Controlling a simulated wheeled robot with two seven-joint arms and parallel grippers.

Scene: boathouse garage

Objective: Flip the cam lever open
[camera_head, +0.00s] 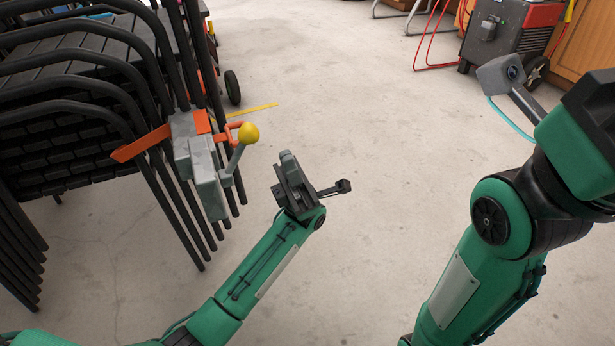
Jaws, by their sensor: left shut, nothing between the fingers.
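The cam lever (236,160) is a grey arm with a yellow ball knob (249,133). It rises from a grey metal clamp block (207,182) mounted on an orange strap (140,144) around a stack of black chairs. The lever points up and slightly right. My left gripper (286,164) is shut and empty, to the right of the lever and a little lower in the picture, apart from the knob. My right arm stands at the right edge; a dark part (594,100) at its end, perhaps the gripper body, is cut off, and its fingers do not show.
The stacked black chairs (75,95) fill the left side, with their legs reaching down near the clamp. The concrete floor (350,110) is clear in the middle. A grey and red wheeled machine (505,35) stands at the back right by a wooden cabinet (580,45).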

